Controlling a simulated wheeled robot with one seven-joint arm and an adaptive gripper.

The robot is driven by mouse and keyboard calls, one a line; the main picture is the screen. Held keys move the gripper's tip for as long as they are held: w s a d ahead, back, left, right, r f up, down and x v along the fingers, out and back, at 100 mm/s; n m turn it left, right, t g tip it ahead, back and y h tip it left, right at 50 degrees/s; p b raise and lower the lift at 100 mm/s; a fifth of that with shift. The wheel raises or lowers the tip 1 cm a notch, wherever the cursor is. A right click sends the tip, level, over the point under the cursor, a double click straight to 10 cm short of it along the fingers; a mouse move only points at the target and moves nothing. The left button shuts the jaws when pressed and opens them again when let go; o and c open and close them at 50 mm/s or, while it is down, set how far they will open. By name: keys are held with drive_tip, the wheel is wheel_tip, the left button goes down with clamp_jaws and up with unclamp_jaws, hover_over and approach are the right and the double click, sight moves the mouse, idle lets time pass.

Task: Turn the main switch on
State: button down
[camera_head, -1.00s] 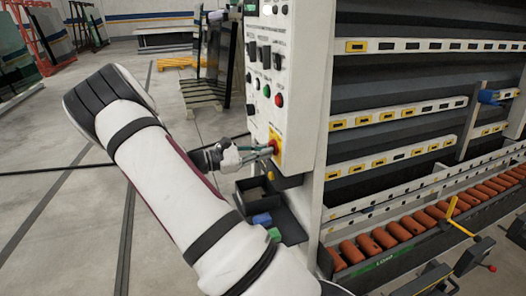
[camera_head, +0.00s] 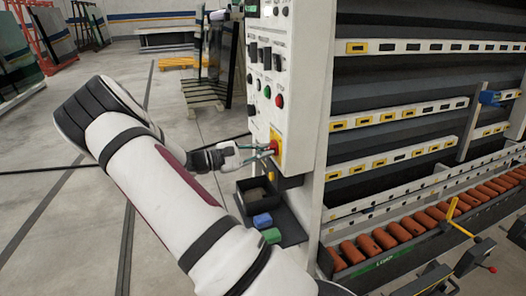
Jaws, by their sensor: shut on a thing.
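The main switch (camera_head: 275,146) is a red knob on a yellow plate, low on the front of the white control panel (camera_head: 294,70). My gripper (camera_head: 268,150) reaches it from the left, with its fingertips at the knob. The fingers appear closed around the red knob. Part of the knob is hidden by the fingertips, and its exact turn angle is too small to tell.
Above the switch are a red button (camera_head: 280,101), a green button (camera_head: 267,92) and several black switches. Below it, a dark tray (camera_head: 290,226) holds a blue block (camera_head: 262,220) and a green block (camera_head: 271,236). The washer's orange rollers (camera_head: 404,234) run to the right. Open floor lies left.

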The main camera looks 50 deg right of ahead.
drive_tip(key=c, duration=1.7)
unclamp_jaws()
drive_tip(key=v, duration=1.2)
drive_tip(key=shift+f, duration=0.1)
